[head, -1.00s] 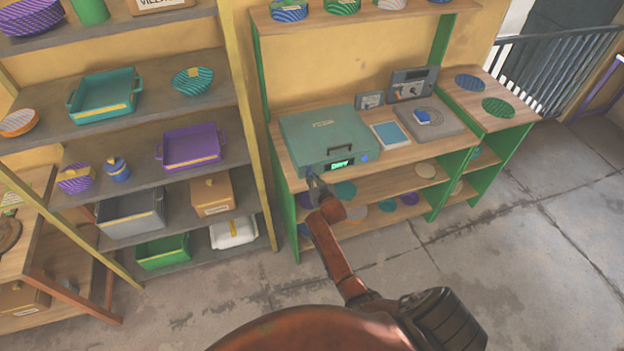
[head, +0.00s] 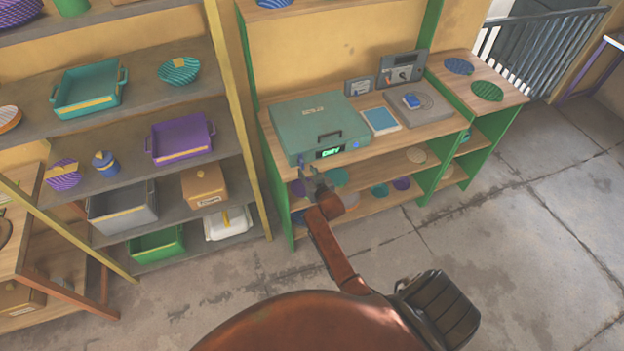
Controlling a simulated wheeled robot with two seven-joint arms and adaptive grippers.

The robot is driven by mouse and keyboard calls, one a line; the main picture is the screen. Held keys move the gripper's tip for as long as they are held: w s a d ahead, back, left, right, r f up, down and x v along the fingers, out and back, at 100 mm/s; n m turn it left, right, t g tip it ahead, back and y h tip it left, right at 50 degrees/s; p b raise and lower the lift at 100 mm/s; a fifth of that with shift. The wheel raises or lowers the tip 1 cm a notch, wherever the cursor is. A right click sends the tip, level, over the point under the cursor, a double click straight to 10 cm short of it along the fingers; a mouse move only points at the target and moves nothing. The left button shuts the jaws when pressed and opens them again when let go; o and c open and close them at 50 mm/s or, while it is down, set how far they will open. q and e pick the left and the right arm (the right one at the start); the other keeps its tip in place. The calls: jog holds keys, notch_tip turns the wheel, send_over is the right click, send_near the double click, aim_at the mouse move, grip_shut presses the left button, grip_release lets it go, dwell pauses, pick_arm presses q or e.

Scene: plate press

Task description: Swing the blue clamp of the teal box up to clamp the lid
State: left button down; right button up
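The teal box (head: 318,118) sits on the workbench with its lid down flat. Its front has a dark handle, a green-lit display (head: 329,153) and a blue button (head: 356,145). The blue clamp (head: 301,160) is a small piece at the left end of the front face; it is too small to tell whether it grips the lid. My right gripper (head: 309,171) is just below and right of the clamp, in front of the box. Its fingers look apart, with nothing visible between them. My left gripper is not in view.
A blue-topped pad (head: 380,120) and a grey device with a blue block (head: 411,101) stand right of the box. A shelf below the benchtop holds several round pieces. A rack (head: 140,122) with trays stands at the left. The floor in front is clear.

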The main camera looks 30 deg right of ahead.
jog(key=v, duration=0.7)
jog(key=shift+f, duration=0.1)
